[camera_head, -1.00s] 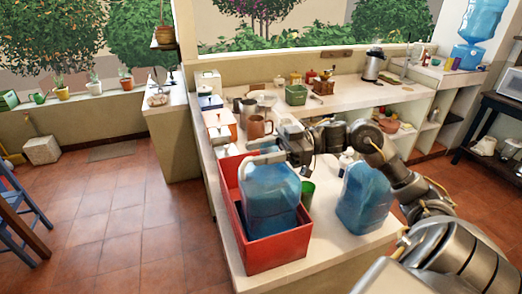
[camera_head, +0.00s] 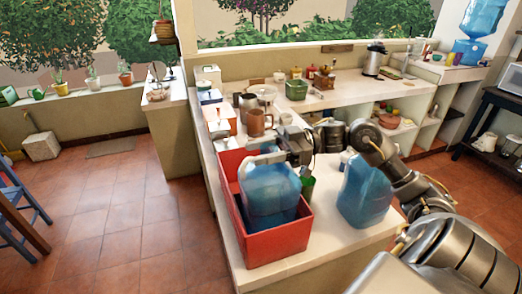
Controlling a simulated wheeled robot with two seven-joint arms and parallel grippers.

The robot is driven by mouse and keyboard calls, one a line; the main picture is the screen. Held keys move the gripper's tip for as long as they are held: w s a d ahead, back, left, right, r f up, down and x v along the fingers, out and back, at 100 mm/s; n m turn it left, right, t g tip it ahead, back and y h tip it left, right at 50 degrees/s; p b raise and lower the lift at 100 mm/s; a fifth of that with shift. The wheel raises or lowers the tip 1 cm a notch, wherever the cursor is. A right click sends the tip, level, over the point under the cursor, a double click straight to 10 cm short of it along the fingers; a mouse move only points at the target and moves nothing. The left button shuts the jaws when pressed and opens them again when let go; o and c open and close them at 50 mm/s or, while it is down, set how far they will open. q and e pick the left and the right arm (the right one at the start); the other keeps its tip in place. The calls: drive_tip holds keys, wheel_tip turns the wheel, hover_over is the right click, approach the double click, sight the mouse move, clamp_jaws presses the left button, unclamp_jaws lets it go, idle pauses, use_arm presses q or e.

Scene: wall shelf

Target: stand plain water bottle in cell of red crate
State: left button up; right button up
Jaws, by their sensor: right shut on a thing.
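A blue translucent water bottle (camera_head: 269,200) with a pale handle is upright, its lower part within the walls of the red crate (camera_head: 278,246) on the counter. My right gripper (camera_head: 284,154) is shut on this bottle near its top handle. The crate's front wall hides the bottle's base, so I cannot tell whether it touches the crate floor. The cell dividers are not clear. A second blue bottle (camera_head: 364,194) stands on the counter right of the crate, partly behind my right arm. My left gripper is not in view.
A green cup (camera_head: 307,187) stands close to the crate's right side. Steel and copper mugs (camera_head: 258,123) and white boxes (camera_head: 217,119) are behind the crate. A strip of bare counter lies in front of the second bottle. Tiled floor is open at left.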

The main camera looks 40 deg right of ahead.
drive_tip(key=shift+f+b, duration=1.05)
drive_tip(key=shift+f, duration=0.85)
drive_tip(key=o, duration=1.5)
drive_tip(key=shift+r, duration=0.1)
drive_tip(key=shift+r, duration=0.2)
wheel_tip(320, 180, up, 3)
drive_tip(key=shift+f+b, duration=0.15)
drive_tip(key=shift+b, duration=0.75)
drive_tip(key=s+a+r, duration=0.1)
drive_tip(key=s+r, duration=0.1)
drive_tip(key=r, duration=0.1)
drive_tip(key=s+a+r, duration=0.1)
drive_tip(key=r, duration=0.1)
drive_tip(key=shift+s+a+b, duration=0.3)
drive_tip(key=shift+s+b, duration=0.05)
drive_tip(key=s+a+r+b, duration=0.1)
drive_tip(key=s+b, duration=0.1)
drive_tip(key=s+a+r+b, duration=0.2)
drive_tip(key=s, duration=0.1)
drive_tip(key=s+a+r+b, duration=0.2)
drive_tip(key=b, duration=0.1)
drive_tip(key=shift+s+a, duration=0.25)
drive_tip(key=shift+s, duration=0.1)
